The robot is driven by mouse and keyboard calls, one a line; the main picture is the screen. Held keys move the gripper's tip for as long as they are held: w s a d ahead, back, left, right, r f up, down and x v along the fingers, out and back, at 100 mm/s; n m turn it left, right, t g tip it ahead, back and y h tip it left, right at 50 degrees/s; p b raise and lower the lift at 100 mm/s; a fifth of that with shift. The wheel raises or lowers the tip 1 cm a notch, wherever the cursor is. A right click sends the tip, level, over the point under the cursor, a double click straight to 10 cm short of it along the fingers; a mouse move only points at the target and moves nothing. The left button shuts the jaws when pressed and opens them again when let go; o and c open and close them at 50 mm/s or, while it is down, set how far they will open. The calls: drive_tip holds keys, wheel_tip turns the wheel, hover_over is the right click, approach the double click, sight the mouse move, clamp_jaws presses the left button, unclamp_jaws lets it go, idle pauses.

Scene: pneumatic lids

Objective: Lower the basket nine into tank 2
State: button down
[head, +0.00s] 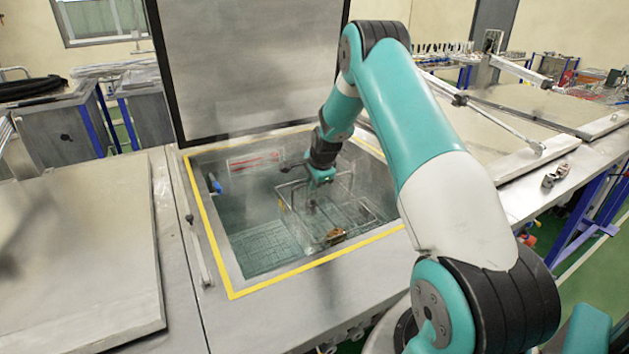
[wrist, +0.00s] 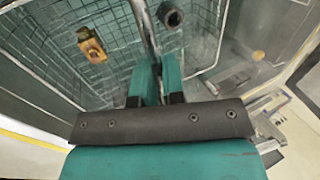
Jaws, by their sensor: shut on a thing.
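A wire basket (head: 358,207) hangs inside the open tank (head: 232,284), whose rim is edged in yellow. My gripper (head: 318,176) reaches down into the tank opening over the basket. In the wrist view my gripper (wrist: 158,85) is shut on the basket's handle bar (wrist: 143,30), and the basket's mesh (wrist: 95,85) spreads out below. A brass-coloured part (wrist: 92,45) and a dark round part (wrist: 169,16) show in or on the basket. I cannot read any number on the basket or tank. Haze blurs the lower part of the tank.
The raised lid (head: 250,70) stands upright behind the opening. A closed lid (head: 80,255) lies to the left and another closed lid (head: 545,112) to the right. A blue-handled fitting (head: 215,185) is on the tank's left inner wall. A mesh floor (head: 268,248) shows at the tank's lower left.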

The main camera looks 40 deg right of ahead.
drive_tip(key=shift+w+f+b, duration=0.1)
drive_tip(key=shift+f+b, duration=1.9)
drive_tip(key=shift+f, duration=0.95)
drive_tip(key=shift+f+b, duration=0.3)
drive_tip(key=shift+f, duration=0.1)
drive_tip(key=c, duration=1.1)
unclamp_jaws()
drive_tip(key=w+p+v, duration=0.1)
drive_tip(key=p+v, duration=0.1)
drive_tip(key=v, duration=0.7)
drive_tip(key=w+r+p+v, duration=0.1)
drive_tip(key=p+v, duration=0.1)
drive_tip(key=v, duration=0.8)
drive_tip(key=w+d+p+v, duration=0.1)
drive_tip(key=p+v, duration=0.1)
drive_tip(key=v, duration=0.7)
drive_tip(key=shift+w+r, duration=0.35)
drive_tip(key=shift+r, duration=0.2)
